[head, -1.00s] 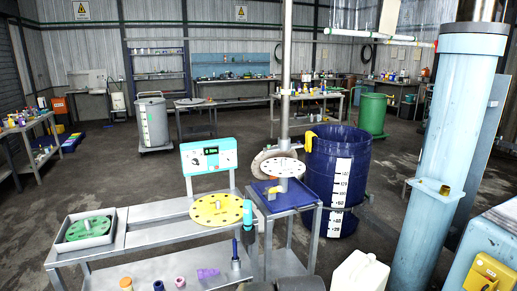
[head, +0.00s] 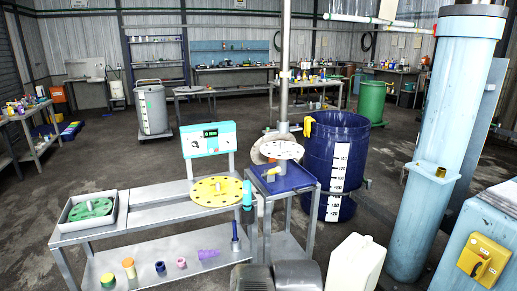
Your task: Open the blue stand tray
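The blue stand tray (head: 297,178) is the blue top of a small grey metal stand, right of the long work table. A white perforated disc (head: 281,150) sits above it at the foot of a tall grey column (head: 284,85). A small yellow piece (head: 271,171) is at the tray's left side. I cannot tell from this view whether the tray is open or shut. My gripper is not in view.
A blue drum (head: 320,150) with a white scale stands close behind and right of the stand. The grey table (head: 150,216) carries a yellow disc (head: 216,191) and a green disc (head: 90,209). A white jug (head: 356,264) stands in front at the right, near a light-blue column (head: 432,170).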

